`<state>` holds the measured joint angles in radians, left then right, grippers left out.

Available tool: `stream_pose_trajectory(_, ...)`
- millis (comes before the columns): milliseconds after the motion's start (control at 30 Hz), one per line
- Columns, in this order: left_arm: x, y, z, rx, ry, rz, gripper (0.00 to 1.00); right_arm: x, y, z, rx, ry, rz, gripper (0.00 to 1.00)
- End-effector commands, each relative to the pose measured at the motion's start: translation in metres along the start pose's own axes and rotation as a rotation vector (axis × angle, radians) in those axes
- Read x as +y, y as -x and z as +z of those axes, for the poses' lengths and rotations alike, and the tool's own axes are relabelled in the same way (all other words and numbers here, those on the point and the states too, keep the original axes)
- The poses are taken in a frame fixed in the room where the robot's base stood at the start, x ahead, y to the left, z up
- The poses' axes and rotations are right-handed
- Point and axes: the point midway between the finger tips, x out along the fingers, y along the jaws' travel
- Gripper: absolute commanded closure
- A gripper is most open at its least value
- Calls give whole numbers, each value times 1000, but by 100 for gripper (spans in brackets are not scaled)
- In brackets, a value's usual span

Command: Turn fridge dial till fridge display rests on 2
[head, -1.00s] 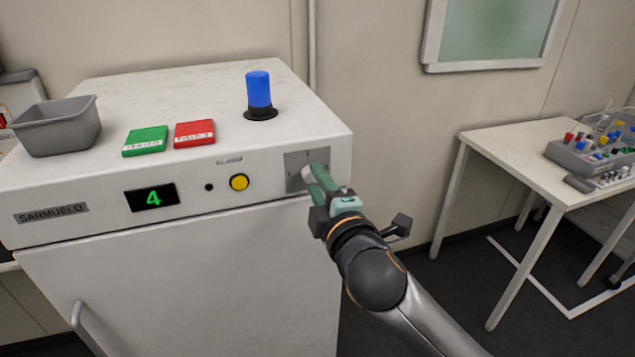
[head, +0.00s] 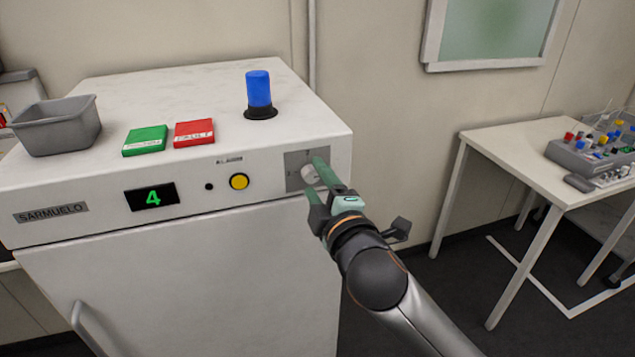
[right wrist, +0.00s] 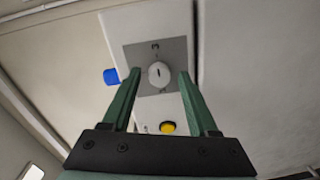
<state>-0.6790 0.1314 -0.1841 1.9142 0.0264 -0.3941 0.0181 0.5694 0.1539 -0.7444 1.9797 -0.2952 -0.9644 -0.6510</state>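The fridge display (head: 152,197) shows a green 4 on black. The fridge dial (head: 310,174) is a round white knob on a grey plate at the right end of the fridge's front panel. It also shows in the right wrist view (right wrist: 158,74), with a short dark mark on its face. My right gripper (head: 315,178) is open in front of the dial. In the right wrist view its green fingers (right wrist: 159,82) stand one on each side of the dial, with a gap on both sides. My left gripper is in neither view.
The white fridge (head: 190,270) has a yellow button (head: 239,182) on its panel. A grey bin (head: 58,128), green box (head: 145,141), red box (head: 194,133) and blue lamp (head: 258,95) are on its top. A white table (head: 510,150) stands at the right.

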Motion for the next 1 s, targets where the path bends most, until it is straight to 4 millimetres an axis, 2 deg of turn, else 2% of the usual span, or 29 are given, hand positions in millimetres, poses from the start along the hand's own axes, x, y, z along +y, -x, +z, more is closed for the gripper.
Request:
stream_pose_trajectory(267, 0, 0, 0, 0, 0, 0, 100, 0, 0, 0, 0, 1, 1, 35)
stream_pose_trajectory(433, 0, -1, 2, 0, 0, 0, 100, -1, 10, 0, 0, 1, 0, 35)
stream_pose_trajectory(1000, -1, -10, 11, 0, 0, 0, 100, -1, 108, 0, 1, 1, 0, 35)
